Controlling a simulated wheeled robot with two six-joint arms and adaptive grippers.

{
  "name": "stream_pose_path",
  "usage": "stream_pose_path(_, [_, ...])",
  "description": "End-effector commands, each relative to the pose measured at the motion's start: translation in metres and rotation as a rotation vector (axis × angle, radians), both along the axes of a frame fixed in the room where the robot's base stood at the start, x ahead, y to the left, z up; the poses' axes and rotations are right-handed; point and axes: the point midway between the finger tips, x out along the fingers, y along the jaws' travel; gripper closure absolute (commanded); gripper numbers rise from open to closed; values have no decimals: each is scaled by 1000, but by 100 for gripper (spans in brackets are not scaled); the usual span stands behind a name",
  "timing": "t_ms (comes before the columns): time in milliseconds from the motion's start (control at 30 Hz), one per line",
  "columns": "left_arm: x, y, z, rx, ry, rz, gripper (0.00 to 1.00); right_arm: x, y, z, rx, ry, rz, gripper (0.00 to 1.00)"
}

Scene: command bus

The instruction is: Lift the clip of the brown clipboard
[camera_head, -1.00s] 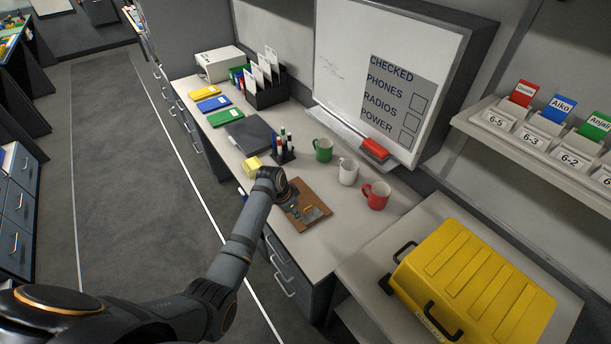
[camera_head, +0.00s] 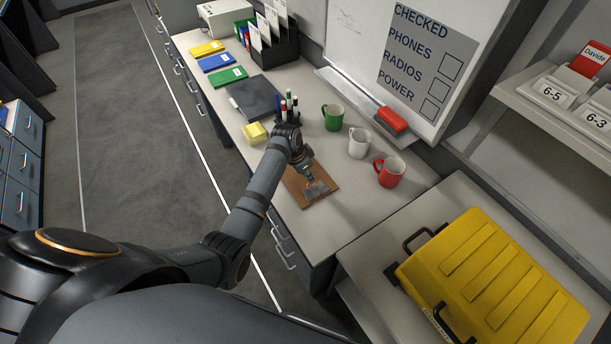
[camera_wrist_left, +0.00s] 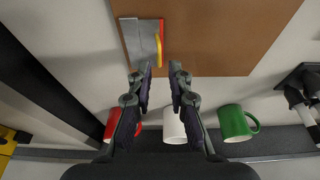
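The brown clipboard (camera_head: 293,187) lies flat on the desk. In the left wrist view its bare brown face (camera_wrist_left: 220,35) fills the top. Its grey metal clip (camera_wrist_left: 141,42), with a red and yellow edge, is at the clipboard's upper left there. My left gripper (camera_head: 311,178) is above the clipboard in the head view, close to the clip. In the wrist view the two fingertips of the left gripper (camera_wrist_left: 161,67) are apart with nothing between them; the left tip is just below the clip's edge. I cannot tell whether it touches. My right gripper is not in view.
A green mug (camera_head: 333,117), a white mug (camera_head: 359,143) and a red mug (camera_head: 389,172) stand behind the clipboard. A pen holder (camera_head: 287,112) and yellow notes (camera_head: 255,132) are to its left. A yellow case (camera_head: 495,285) sits on the lower surface at right.

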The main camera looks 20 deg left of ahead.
Motion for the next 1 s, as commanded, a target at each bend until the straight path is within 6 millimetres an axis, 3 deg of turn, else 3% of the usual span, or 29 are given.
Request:
stream_pose_path(33, [1, -1, -11, -1, -1, 0, 81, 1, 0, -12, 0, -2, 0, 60])
stream_pose_path(133, [3, -3, -19, -1, -2, 0, 81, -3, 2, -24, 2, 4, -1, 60])
stream_pose_path(400, [9, -8, -38, -1, 0, 0, 81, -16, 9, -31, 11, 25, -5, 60])
stream_pose_path(700, [10, -8, -39, -1, 0, 0, 81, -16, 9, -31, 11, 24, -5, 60])
stream_pose_path(833, [10, -8, -39, -1, 0, 0, 99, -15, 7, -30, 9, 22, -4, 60])
stream_pose_path(1000, [10, -8, -39, -1, -1, 0, 100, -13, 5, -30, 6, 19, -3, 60])
